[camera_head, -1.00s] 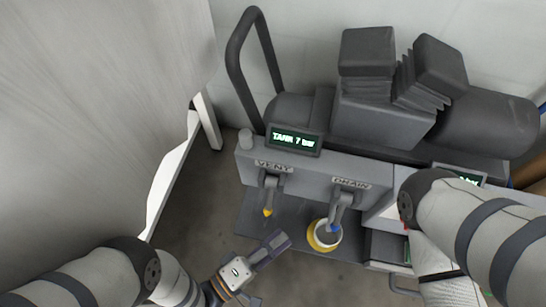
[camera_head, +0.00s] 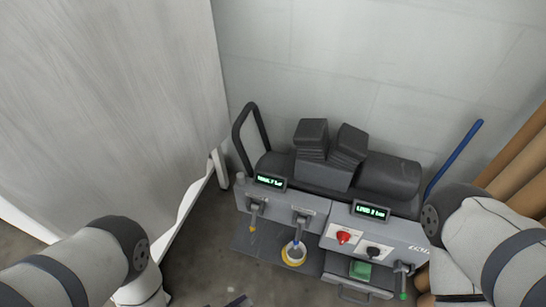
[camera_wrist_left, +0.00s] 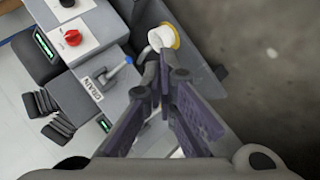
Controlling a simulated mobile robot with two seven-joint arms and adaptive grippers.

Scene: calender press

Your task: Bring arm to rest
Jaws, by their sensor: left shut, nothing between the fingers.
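My left arm (camera_head: 85,262) comes in at the lower left of the head view. Only a small part of its gripper (camera_head: 238,302) shows at the bottom edge. In the left wrist view, the left gripper (camera_wrist_left: 168,75) is shut and empty, its fingers meeting in front of the grey machine. My right arm (camera_head: 490,240) reaches in at the right, over the machine's right end; its gripper is not in view. The grey machine (camera_head: 330,212) stands against the wall, with a yellow-tipped vent lever (camera_head: 253,217) and a blue-tipped drain lever (camera_head: 299,225).
A white cup with a yellow ring (camera_head: 294,254) stands under the drain lever, near the left gripper. A red knob (camera_head: 343,237), a green button (camera_head: 360,269) and a green-tipped lever (camera_head: 403,284) are farther right. A pale panel (camera_head: 110,100) stands left. Brown rolls (camera_head: 520,160) stand right.

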